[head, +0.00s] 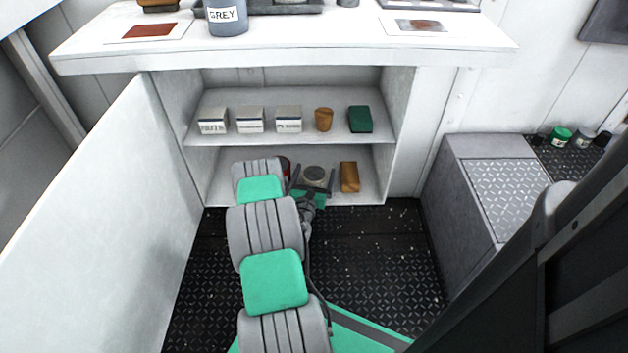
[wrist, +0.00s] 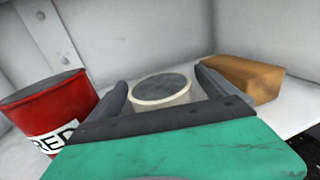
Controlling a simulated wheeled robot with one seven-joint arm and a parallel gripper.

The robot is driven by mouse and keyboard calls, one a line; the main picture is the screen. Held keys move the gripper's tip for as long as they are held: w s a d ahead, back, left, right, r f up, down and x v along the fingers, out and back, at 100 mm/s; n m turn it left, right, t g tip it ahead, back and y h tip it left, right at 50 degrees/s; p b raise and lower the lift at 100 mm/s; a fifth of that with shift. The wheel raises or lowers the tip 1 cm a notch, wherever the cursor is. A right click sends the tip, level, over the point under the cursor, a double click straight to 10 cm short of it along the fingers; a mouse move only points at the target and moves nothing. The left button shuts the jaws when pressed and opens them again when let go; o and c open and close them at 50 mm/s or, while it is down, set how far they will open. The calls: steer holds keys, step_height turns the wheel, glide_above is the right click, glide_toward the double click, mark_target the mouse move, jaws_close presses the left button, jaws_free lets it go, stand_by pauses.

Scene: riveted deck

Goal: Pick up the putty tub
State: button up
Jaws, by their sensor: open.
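A round cream tub with a dark grey top, which I take for the putty tub (head: 314,174), stands upright on the lower shelf of the open cabinet. It also shows in the wrist view (wrist: 160,92), between the two fingers. My gripper (head: 313,180) is open, reaching into the lower compartment with one finger on each side of the tub. In the wrist view a gap shows beside the left finger; I cannot tell whether the right finger touches. The tub's lower front is hidden behind my gripper, and no label shows.
A red can (wrist: 50,105) stands left of my gripper, close to the left finger. A tan block (wrist: 243,78) lies just right of the right finger. The upper shelf (head: 345,138) above holds several small boxes, a brown cup (head: 323,119) and a green block (head: 360,119).

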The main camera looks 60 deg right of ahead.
steer(key=shift+x, duration=1.45)
steer(key=shift+c, duration=0.4)
steer(key=c, duration=1.7)
steer(key=shift+c, duration=0.2)
